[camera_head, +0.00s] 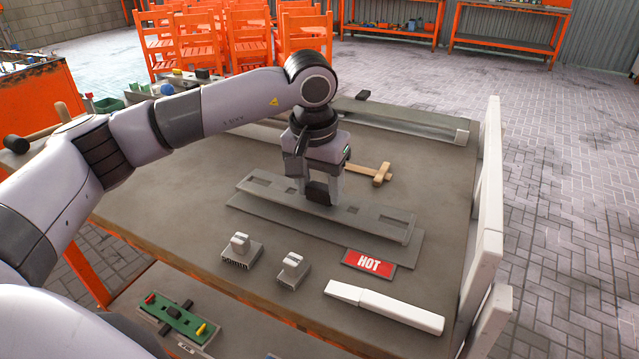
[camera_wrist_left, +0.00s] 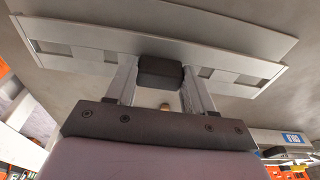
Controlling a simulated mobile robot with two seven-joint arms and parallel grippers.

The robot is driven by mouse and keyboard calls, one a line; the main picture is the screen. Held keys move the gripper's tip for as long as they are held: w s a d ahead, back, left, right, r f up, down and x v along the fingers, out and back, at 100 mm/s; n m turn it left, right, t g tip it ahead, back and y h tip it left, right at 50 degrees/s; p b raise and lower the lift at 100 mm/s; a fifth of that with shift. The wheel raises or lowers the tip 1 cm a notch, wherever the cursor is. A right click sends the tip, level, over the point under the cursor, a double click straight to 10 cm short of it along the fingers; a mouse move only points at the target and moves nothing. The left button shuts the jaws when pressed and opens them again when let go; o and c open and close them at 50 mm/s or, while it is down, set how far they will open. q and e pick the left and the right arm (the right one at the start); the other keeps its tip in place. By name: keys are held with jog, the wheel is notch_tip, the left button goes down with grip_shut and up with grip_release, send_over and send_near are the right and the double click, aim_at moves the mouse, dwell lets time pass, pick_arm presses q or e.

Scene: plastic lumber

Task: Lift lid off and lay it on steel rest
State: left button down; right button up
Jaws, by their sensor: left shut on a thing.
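The lid (camera_head: 378,226) is a long grey plate with rectangular recesses and a black block handle (camera_head: 318,192). My left gripper (camera_head: 320,190) is shut on the handle from above, with one finger on each side of it; the handle also shows in the left wrist view (camera_wrist_left: 160,72). The lid lies over a slightly larger flat grey plate (camera_head: 408,252), which looks like the steel rest. The two are roughly parallel, with the plate's front edge showing. I cannot tell whether they touch. My right gripper is out of view.
A red HOT sign (camera_head: 369,263) lies by the plate's right end. Two small grey blocks with grips (camera_head: 241,250) and a white bar (camera_head: 385,306) are in front. A wooden mallet (camera_head: 378,174) and a long grey mould (camera_head: 410,122) are behind. White boards (camera_head: 489,200) stand along the right edge.

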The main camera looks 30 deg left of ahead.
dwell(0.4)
pick_arm(q)
jog(key=shift+f+b, duration=0.5)
jog(key=shift+f, duration=0.05)
dwell(0.8)
dwell(0.4)
grip_release()
jog(key=shift+f, duration=0.1)
jog(key=shift+r+p, duration=0.9)
jog(key=shift+r, duration=0.4)
jog(key=shift+r+p, duration=1.6)
jog(key=shift+r, duration=0.7)
